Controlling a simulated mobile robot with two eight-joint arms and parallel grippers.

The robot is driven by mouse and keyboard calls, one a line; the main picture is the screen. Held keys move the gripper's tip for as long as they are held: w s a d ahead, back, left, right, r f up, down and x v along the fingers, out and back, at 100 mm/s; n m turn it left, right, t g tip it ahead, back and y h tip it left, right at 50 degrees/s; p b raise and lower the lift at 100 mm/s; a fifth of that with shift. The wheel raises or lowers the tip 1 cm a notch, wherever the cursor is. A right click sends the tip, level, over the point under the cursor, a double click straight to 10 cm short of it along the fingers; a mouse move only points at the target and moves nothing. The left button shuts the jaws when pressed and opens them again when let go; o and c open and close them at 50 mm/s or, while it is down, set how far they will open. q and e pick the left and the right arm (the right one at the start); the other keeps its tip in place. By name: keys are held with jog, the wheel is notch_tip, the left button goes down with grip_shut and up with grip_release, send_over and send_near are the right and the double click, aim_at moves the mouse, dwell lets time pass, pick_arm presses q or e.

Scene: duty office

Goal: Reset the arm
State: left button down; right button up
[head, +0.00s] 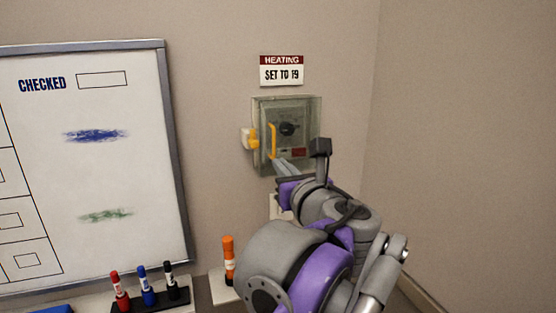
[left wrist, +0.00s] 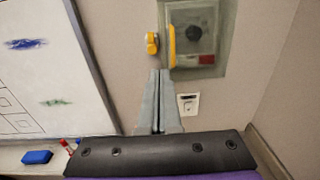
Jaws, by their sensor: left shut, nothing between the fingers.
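My left arm reaches up across the head view. My left gripper (head: 279,162) is shut and empty, with its fingertips just below or in front of the lower edge of the heating control box. In the left wrist view the closed fingers (left wrist: 159,72) point up at the box's lower left. The clear-covered control box (head: 312,110) has a dark dial (head: 289,129), a yellow handle (head: 272,141) and a yellow catch (head: 252,139) at its left side. Whether the fingertips touch the box I cannot tell. My right gripper is not in view.
A sign (head: 282,71) reading "HEATING SET TO 19" is above the box. A whiteboard (head: 171,120) hangs at left, with red (head: 119,290), blue (head: 146,286) and black (head: 170,281) markers below. The right wall is bare.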

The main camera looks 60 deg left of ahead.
pick_arm(q)
jog(key=v, duration=0.3)
jog(key=shift+s+r, duration=0.1)
jog(key=shift+s, duration=0.15)
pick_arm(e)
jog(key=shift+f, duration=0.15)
